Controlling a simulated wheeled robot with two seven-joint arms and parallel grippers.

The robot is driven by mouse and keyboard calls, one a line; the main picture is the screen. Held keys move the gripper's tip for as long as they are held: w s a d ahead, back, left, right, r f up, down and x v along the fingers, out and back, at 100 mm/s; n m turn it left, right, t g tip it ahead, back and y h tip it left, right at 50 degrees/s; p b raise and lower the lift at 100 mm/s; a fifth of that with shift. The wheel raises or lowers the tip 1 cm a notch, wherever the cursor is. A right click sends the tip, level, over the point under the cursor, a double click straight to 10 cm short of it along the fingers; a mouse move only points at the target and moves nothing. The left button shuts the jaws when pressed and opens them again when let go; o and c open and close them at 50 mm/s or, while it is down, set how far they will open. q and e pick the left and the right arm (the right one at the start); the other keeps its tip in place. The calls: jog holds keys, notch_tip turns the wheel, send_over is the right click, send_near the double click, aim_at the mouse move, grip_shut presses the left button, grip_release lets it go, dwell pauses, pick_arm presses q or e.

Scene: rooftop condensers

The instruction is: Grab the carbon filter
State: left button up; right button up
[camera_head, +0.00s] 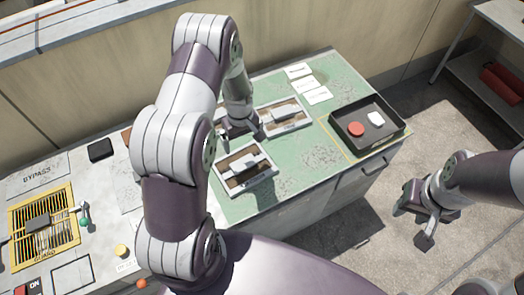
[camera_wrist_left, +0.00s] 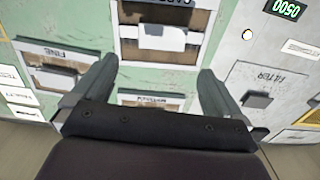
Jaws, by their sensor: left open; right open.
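Several framed filters with white handles lie on the green bench top. One filter (camera_head: 258,182) is nearest to me; in the left wrist view it is at top centre (camera_wrist_left: 125,32), its label cut off. The filter labelled FINE (camera_head: 298,122) is further right and back; it is also in the left wrist view (camera_wrist_left: 30,57). A third filter (camera_wrist_left: 125,98) lies between my fingers in the left wrist view, its label too blurred to read. My left gripper (camera_head: 240,130) is open and empty above the bench. My right gripper (camera_head: 425,215) is open and empty above the floor.
A black tray (camera_head: 372,145) with a red disc (camera_head: 355,129) and a white piece (camera_head: 376,118) stands at the bench's right end. White cards (camera_head: 306,84) lie at the back. A yellow-framed grille (camera_head: 44,222) is at the left. My left arm hides part of the bench.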

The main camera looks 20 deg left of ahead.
pick_arm(q)
jog(key=n+p, duration=0.1)
jog(key=p, duration=0.1)
send_over(243, 163)
jog(key=f, duration=0.7)
jog(key=shift+w+d, duration=0.1)
jog(key=shift+w, duration=0.2)
jog(key=f, duration=0.1)
jog(key=f+p, duration=0.1)
jog(key=f, duration=0.2)
jog(key=shift+s+f, duration=0.35)
jog(key=shift+f, duration=0.05)
jog(key=shift+w+f, duration=0.15)
jog(key=shift+f, duration=0.15)
jog(key=shift+r, duration=0.1)
jog(key=c, duration=0.8)
pick_arm(e)
jog(key=r, duration=0.3)
jog(key=shift+s+a+r, duration=0.15)
jog(key=shift+s+r, duration=0.15)
jog(key=shift+s, duration=0.1)
